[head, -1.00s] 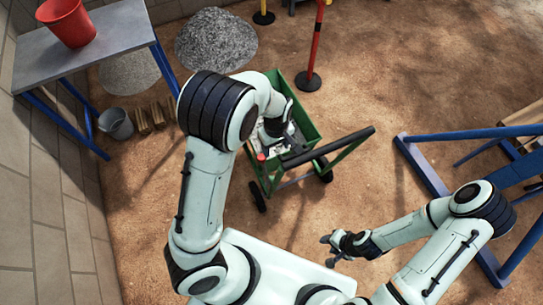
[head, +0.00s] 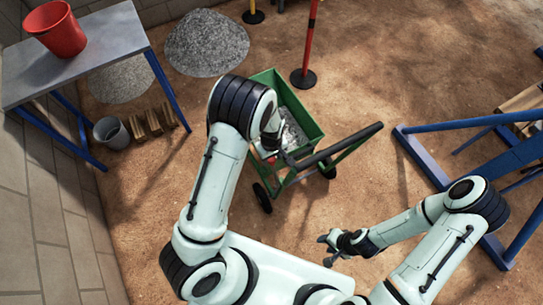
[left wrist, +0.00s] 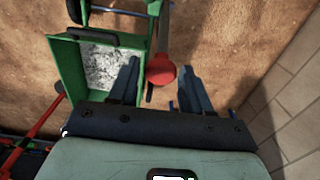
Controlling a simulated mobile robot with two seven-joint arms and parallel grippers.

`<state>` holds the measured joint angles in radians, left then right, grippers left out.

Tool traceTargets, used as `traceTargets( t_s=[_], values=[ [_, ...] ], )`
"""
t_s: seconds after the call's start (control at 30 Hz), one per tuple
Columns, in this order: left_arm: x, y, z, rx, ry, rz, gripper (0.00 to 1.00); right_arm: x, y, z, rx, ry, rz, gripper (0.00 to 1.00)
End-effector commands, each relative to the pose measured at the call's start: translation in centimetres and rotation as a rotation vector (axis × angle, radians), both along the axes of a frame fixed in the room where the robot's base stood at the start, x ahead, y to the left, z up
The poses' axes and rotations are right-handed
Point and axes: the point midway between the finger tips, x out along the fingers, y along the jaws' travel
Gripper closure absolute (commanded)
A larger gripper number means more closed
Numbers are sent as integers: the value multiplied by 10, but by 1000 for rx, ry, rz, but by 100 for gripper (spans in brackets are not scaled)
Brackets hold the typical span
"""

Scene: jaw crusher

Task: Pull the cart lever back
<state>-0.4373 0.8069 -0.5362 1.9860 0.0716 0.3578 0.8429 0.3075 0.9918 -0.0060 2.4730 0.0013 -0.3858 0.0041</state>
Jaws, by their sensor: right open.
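The green cart (head: 307,118) stands on the dirt in front of me, with grey gravel in its bin. Its lever carries a red knob (left wrist: 161,69), which shows in the left wrist view between the two fingers of my left gripper (left wrist: 159,75). The fingers are apart, with a gap on each side of the knob; I cannot tell how deep it sits between them. In the head view my left gripper is by the cart's near side, largely hidden by my own forearm. My right gripper (head: 329,247) is open and empty, low in front of my base.
A dark push handle (head: 352,139) sticks out from the cart to the right. A blue frame (head: 432,165) stands at right. A table (head: 105,37) with a red bucket (head: 54,29), a grey bucket (head: 111,133) and gravel piles are at left. A red post (head: 308,45) stands behind the cart.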

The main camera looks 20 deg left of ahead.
Motion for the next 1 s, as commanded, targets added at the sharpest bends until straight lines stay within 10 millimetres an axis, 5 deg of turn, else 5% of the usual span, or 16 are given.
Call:
traceTargets(
  t_s=[0.03,0.13,0.57,0.87,0.9,0.97,1.0],
  values=[
    [0,0,0,0,0,0,70,0,0,0,0,0,0,57],
    [0,0,0,0,0,0,100,0,0,0,0,0,0,57],
    [-27,-32,7,-2,3,-4,100,-11,0,-10,0,12,0,57],
    [-29,-33,8,-1,5,-1,100,-11,0,-9,0,12,1,57],
    [-29,-33,8,-1,5,-1,56,-11,0,-9,0,12,1,57],
    [-29,-33,8,-1,5,-1,37,-11,0,-9,0,12,1,57],
    [-29,-33,8,0,4,-1,37,-11,0,-9,0,12,1,57]
  ],
)
